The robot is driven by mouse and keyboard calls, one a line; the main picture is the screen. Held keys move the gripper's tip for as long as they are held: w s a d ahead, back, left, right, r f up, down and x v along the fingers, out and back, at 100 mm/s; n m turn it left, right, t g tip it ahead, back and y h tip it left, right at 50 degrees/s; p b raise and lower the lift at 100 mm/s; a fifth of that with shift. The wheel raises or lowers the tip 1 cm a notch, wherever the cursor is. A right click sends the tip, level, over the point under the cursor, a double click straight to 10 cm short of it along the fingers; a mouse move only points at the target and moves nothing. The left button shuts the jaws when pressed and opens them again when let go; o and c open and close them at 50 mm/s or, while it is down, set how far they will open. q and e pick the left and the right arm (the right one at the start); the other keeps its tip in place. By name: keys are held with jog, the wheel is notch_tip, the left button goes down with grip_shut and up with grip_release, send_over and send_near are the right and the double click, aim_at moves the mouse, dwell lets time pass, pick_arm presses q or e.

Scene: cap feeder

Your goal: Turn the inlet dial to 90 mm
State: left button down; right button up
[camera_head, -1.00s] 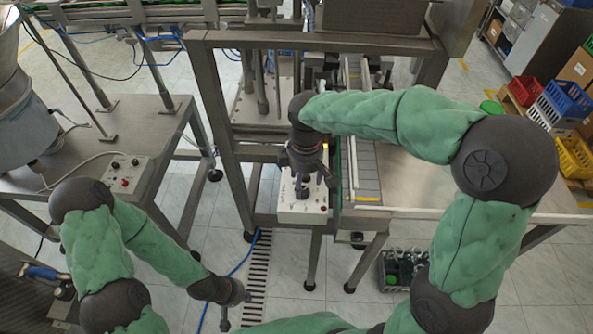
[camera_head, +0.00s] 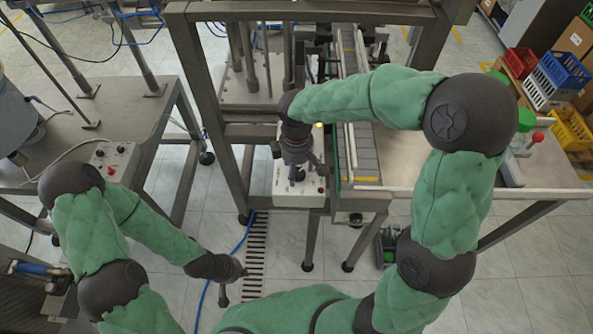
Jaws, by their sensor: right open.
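A white control box (camera_head: 285,198) is fixed at the front of the machine frame, left of the conveyor. A black dial (camera_head: 297,177) sits on its top face, with a small red button beside it. No scale or numbers can be read at this size. My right gripper (camera_head: 299,168) points down with its fingers spread around or just above the dial. I cannot tell whether they touch it. My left gripper (camera_head: 222,294) hangs low over the floor, left of the box and away from it. Its fingers are too small and dark to judge.
The conveyor (camera_head: 366,158) runs beside the box on the right. A second control box (camera_head: 118,153) with knobs stands on the left table. A device with a red knob (camera_head: 537,137) stands on the right table. Coloured crates (camera_head: 563,72) are at the far right.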

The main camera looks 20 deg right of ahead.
jog(key=shift+f, duration=0.4)
jog(key=c, duration=1.1)
jog(key=shift+m, duration=1.6)
